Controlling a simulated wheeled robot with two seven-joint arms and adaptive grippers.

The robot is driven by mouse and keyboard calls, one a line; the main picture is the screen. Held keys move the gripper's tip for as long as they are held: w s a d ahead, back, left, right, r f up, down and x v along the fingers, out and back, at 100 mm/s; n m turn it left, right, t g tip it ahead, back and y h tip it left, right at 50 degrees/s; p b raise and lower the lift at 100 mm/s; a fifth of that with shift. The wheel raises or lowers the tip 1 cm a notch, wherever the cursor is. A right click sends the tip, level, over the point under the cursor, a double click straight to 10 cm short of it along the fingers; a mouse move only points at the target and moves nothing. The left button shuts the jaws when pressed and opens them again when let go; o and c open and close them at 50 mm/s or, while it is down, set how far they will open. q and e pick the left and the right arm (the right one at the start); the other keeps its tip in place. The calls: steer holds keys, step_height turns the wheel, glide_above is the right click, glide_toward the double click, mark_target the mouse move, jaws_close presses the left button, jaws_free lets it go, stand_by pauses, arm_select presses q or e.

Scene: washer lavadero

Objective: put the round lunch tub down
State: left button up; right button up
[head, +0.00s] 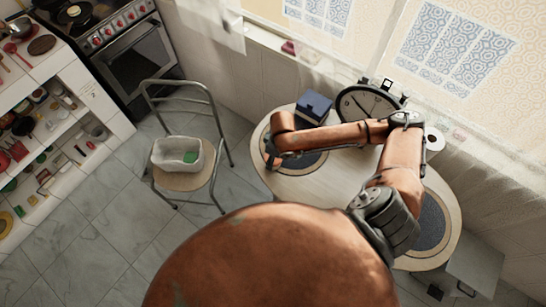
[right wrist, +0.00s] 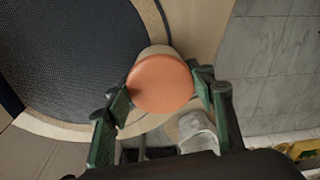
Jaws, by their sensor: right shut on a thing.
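The round lunch tub (right wrist: 160,84) has an orange lid and a pale side. It shows in the right wrist view, between the two green-and-grey fingers of my right gripper (right wrist: 163,90), which is shut on it. The tub is at the table's rounded edge, beside a dark round placemat (right wrist: 70,55). I cannot tell whether its base touches the table. In the head view, my right gripper (head: 271,158) is at the left side of the table, and the tub cannot be made out there. My left gripper is not in view.
The oval table (head: 290,185) also bears a blue box (head: 313,106), a black clock (head: 366,103) and a second placemat (head: 431,222). A chair (head: 186,181) with a white bin (head: 180,153) stands left of the table. Floor tiles are clear between them.

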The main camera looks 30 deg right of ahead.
steer(key=shift+f, duration=0.45)
stand_by(0.5)
steer(key=o, duration=1.5)
steer(key=shift+c, duration=0.2)
step_height(320, 180, up, 12)
steer(key=s, duration=0.1)
steer(key=shift+d, duration=0.4)
